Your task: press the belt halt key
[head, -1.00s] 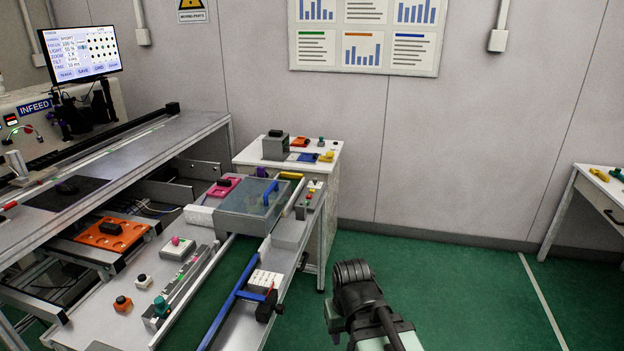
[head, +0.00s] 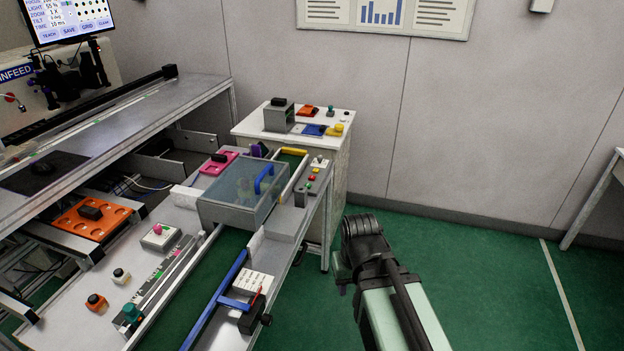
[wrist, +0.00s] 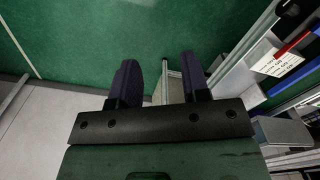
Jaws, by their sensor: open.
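No label readable here names a belt halt key, so I cannot tell which control it is. Small red and green buttons (head: 311,178) sit on a grey strip at the belt's right side, below a small white panel (head: 319,162). A white box with a pink-red mushroom button (head: 158,229) stands on the left side of the bench. My gripper (wrist: 160,80) is open and empty above the green floor. In the head view my arm's black end is right of the bench, apart from these controls.
A clear-lidded box with a blue handle (head: 240,200) covers part of the green belt (head: 215,270). A blue rail (head: 214,300) and a black block with a red lever (head: 250,315) edge the bench. A white cabinet (head: 335,165) stands behind. The floor right of the bench is clear.

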